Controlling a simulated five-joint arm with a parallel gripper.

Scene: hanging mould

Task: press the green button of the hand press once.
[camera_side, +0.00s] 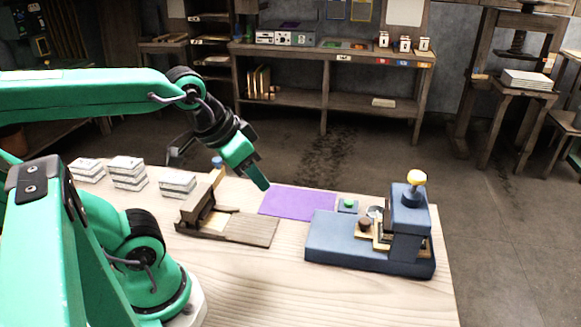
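The hand press (408,222) is a dark blue block with a raised column at its right end, a yellow knob on top and brass parts at the middle. It stands at the right of the wooden table. The green button (348,202) sits on a small blue box behind the press base, left of the column. My gripper (262,184) points down and right, above the table, left of the button and apart from it. One green finger shows clearly; whether the gripper is open or shut is not clear.
A purple mat (298,204) lies left of the button. A wooden fixture (228,222) stands below and left of my gripper. Stacks of white blocks (128,172) stand at the table's back left. The table's front middle (300,290) is clear.

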